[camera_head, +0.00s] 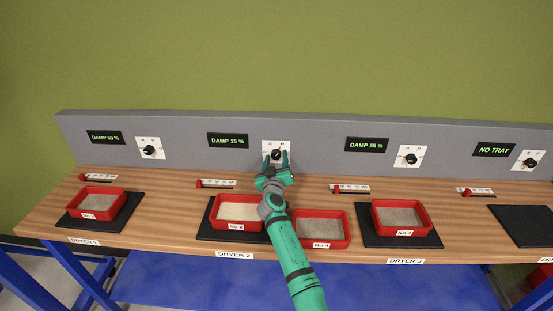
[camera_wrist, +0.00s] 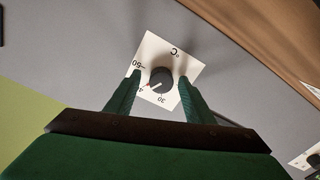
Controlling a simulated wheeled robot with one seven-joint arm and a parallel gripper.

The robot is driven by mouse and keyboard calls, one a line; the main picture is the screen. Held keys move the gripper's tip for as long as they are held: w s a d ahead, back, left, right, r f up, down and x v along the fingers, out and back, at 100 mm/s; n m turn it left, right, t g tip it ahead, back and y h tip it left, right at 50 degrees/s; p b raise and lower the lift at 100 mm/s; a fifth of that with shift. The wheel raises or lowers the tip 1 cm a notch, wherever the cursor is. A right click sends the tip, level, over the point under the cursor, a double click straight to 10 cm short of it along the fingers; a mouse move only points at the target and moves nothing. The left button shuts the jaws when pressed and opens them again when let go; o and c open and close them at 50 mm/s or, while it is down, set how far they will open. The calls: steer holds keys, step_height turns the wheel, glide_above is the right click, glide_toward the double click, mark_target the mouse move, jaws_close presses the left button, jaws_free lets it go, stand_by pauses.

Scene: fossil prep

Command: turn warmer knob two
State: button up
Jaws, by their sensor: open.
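Warmer knob two is a round black knob (camera_head: 276,154) on a white dial plate, on the grey back panel above the DRYER 2 label (camera_head: 234,254). My gripper (camera_head: 274,158) is at this knob, its fingers pointing at the panel. In the wrist view the knob (camera_wrist: 161,80) sits between the tips of my gripper (camera_wrist: 158,80), with a finger on each side. The jaws are open, and a narrow gap shows beside the knob. Its pointer is a white line with a red mark toward the lower left. The display (camera_head: 228,141) beside it reads DAMP 15 %.
Other knobs (camera_head: 149,149) (camera_head: 411,159) are on the panel to both sides. Red tray No 2 (camera_head: 237,226) sits on a black mat below my arm, and tray No 4 (camera_head: 320,244) stands to its right. Slider strips (camera_head: 217,184) line the wooden bench.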

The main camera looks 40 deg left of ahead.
steer(key=shift+s+a, duration=0.1)
steer(key=c, duration=1)
steer(key=shift+c, duration=0.2)
